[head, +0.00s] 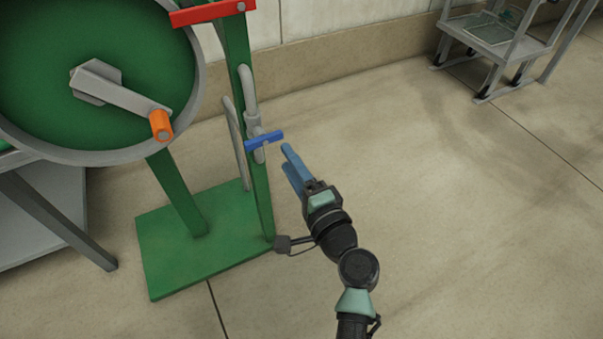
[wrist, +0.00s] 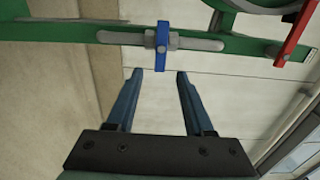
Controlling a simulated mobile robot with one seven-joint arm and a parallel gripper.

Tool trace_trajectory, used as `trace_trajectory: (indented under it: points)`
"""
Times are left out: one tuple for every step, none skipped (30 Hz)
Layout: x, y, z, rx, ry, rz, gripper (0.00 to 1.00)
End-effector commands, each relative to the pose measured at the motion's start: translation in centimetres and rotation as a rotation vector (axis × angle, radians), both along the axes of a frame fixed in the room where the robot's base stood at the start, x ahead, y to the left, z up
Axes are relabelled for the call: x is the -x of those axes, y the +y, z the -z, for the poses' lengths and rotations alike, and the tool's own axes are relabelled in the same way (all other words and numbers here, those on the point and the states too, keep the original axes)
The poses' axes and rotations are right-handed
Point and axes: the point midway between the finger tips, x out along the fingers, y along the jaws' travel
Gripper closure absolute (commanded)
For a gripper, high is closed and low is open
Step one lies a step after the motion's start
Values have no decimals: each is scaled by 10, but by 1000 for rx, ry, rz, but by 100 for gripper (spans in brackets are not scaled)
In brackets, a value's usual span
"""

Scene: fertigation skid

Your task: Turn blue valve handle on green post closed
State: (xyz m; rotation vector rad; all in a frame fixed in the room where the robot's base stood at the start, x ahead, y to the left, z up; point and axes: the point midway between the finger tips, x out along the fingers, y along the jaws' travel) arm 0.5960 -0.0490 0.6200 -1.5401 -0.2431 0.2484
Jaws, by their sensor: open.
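The blue valve handle (head: 264,139) sits on a grey pipe fitting on the green post (head: 256,185). In the head view it lies crosswise to the grey pipe. In the wrist view the blue handle (wrist: 162,47) crosses the grey pipe and the green post (wrist: 80,32), just beyond the fingertips and between their lines. My gripper (head: 287,158) is to the right of the handle in the head view, its blue fingers pointing toward the post. In the wrist view my gripper (wrist: 159,73) is open, with nothing between the fingers and a gap to the handle.
A red handle (head: 213,12) sits higher on the green frame. A large green reel with a crank and orange knob (head: 161,125) stands left. The green base plate (head: 205,240) is on the floor. A grey cart (head: 497,45) stands back right. The floor at right is clear.

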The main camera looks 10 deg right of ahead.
Motion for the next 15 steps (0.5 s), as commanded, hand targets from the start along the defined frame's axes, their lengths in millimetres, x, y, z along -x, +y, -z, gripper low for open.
trace_trajectory:
  points:
    - [11, -4, -1, 1, 3, 2, 48]
    - [16, -6, -1, 0, 3, 2, 48]
    - [22, -8, -1, 1, 2, 2, 48]
    - [26, -9, 0, 1, 3, 2, 48]
    - [30, -10, 0, 0, 2, 1, 48]
    - [34, -11, 0, 0, 2, 0, 48]
    - [37, -12, 0, 1, 2, 0, 48]
    - [39, -13, 0, 1, 1, 0, 48]
    - [42, -14, 0, 0, 1, 1, 48]
    - [43, -14, 0, 0, 1, 1, 48]
    - [44, -15, 0, 0, 0, 1, 48]
    - [45, -15, 0, 0, 0, 1, 48]
    - [45, -15, 0, 0, 0, 0, 48]
    - [46, -15, 0, 0, -1, 0, 48]
    - [46, -15, 0, 0, -1, 0, 48]
